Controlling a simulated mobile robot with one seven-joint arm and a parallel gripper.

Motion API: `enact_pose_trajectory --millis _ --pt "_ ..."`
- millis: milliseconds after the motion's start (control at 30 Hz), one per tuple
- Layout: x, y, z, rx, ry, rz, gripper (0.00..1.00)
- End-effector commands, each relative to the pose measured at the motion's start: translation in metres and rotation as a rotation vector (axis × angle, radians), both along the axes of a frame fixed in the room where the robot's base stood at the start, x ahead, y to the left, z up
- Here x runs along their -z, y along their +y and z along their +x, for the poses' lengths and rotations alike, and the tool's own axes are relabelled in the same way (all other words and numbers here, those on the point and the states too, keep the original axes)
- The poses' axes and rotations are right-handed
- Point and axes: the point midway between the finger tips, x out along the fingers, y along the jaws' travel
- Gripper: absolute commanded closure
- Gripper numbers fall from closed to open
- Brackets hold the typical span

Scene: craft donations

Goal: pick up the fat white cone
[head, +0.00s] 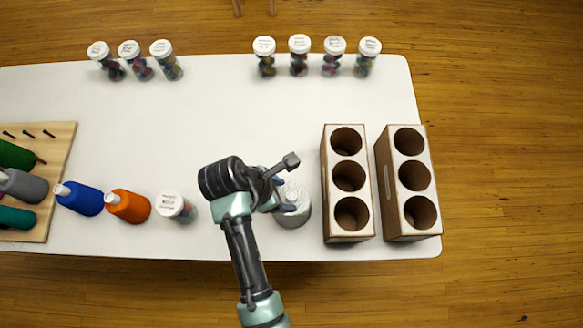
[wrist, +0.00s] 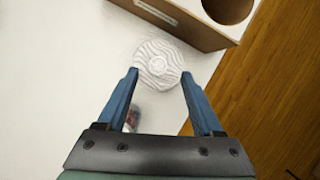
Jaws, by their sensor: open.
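The fat white cone (head: 294,214) stands upright near the table's front edge, left of the cardboard boxes. In the wrist view the cone (wrist: 158,60) shows from above as a round, ridged white top. My gripper (head: 282,195) is open over the cone's left side in the head view, hiding part of it. In the wrist view the blue fingertips of my gripper (wrist: 160,73) lie to either side of the cone's lower part, with nothing held. I cannot tell whether a finger touches it.
Two cardboard boxes with round holes, one near (head: 348,238) and one farther right (head: 408,235), stand right of the cone. Several jars line the back; the table's middle is clear.

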Motion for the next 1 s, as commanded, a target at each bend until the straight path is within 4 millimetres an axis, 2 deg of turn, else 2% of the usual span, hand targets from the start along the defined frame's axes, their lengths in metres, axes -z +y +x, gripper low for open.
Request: enact_pose_trajectory --millis 200,500,567,900,1000 --pt "0.026 -0.011 0.007 0.002 0.002 0.0 0.32" --pt "0.031 -0.013 0.008 0.001 -0.001 0.001 0.32" --pt "0.031 -0.013 0.008 0.001 -0.001 0.001 0.41" --pt "0.03 -0.012 0.008 0.001 -0.001 0.001 1.0" --pt "0.03 -0.012 0.008 0.001 -0.001 0.001 1.0"
